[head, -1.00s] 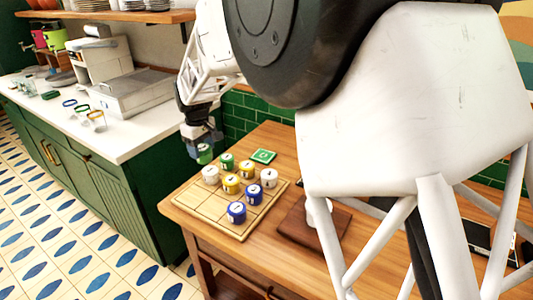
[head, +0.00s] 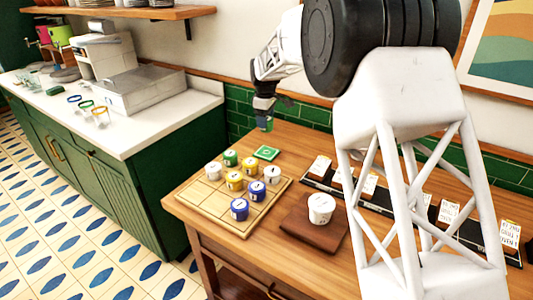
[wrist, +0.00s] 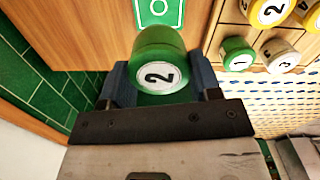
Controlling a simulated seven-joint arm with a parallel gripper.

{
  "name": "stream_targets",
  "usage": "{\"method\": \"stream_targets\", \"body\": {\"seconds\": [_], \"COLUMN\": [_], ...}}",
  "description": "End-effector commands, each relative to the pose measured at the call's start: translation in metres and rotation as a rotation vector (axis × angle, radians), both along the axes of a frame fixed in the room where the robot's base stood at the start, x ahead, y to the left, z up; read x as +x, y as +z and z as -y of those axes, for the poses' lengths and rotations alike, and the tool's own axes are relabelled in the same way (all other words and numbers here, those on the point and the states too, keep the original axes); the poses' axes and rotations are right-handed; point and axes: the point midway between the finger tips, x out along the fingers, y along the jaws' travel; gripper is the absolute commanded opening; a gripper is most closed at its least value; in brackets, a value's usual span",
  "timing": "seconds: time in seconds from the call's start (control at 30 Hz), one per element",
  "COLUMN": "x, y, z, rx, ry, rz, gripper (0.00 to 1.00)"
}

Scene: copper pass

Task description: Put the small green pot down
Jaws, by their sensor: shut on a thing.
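My gripper (head: 265,114) is shut on the small green pot (head: 268,125), held above the back of the wooden table. In the wrist view the green pot (wrist: 155,60), labelled 2, sits between the two fingers. A green square card (head: 266,152) lies flat on the table behind the wooden board (head: 200,204). In the wrist view the card (wrist: 158,12) shows just beyond the held pot. Another green pot (head: 230,158), labelled 1 in the wrist view (wrist: 237,55), stands on the board.
White, yellow and blue pots stand on the board, including a front blue pot (head: 239,209). A larger white pot (head: 321,209) stands on a dark brown slab (head: 302,228). A dark rail with cards (head: 400,205) lies along the right. Table around the green card is bare.

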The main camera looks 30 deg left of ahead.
Motion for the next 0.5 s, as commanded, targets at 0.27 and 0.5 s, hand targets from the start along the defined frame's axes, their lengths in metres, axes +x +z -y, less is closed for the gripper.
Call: {"method": "stream_targets", "body": {"seconds": [0.27, 0.5], "x": [0.001, 0.001], "y": [0.0, -0.011], "z": [0.0, 0.0], "rx": [0.0, 0.0], "ry": [0.001, 0.0], "rz": [0.001, 0.0], "gripper": [0.3, 0.3]}}
